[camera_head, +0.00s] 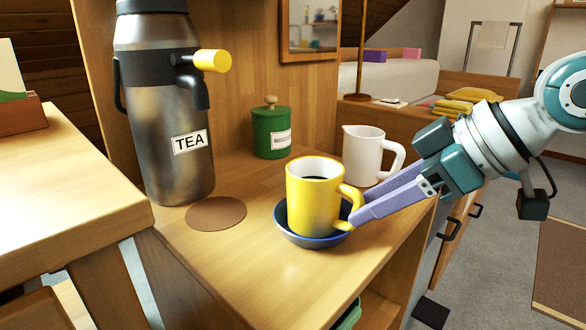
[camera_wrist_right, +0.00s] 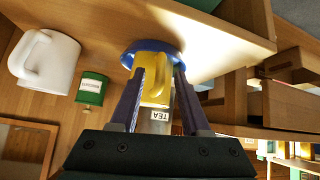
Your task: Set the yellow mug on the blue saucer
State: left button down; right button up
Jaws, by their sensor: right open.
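The yellow mug (camera_head: 314,198) stands upright on the blue saucer (camera_head: 289,228) on the wooden counter, with its handle toward the right. The mug holds dark liquid. My right gripper (camera_head: 358,212) is at the mug's handle, with its purple fingers open on either side of it. In the right wrist view the mug (camera_wrist_right: 154,90) shows between the two fingers, and the saucer (camera_wrist_right: 152,50) lies beyond them. My left gripper is not in view.
A tea dispenser (camera_head: 158,120) with a yellow-topped tap stands at the left beside a round brown mat (camera_head: 216,213). A green canister (camera_head: 271,131) and a white jug (camera_head: 364,155) stand behind the mug. The counter's front is clear.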

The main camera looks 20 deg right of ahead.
jog(key=p+v, duration=1)
jog(key=v, duration=0.2)
jog(key=s+a+f+m+g+h, duration=0.2)
jog(key=s+a+f, duration=0.1)
jog(key=s+a, duration=0.2)
jog(key=s+a+f+m+g+h, duration=0.2)
jog(key=s+a+f+m, duration=0.1)
jog(key=s, duration=0.5)
jog(key=a+f, duration=0.1)
jog(key=a, duration=0.1)
jog(key=shift+s+a+f, duration=0.2)
jog(key=shift+a+f, duration=0.1)
jog(key=shift+a, duration=0.05)
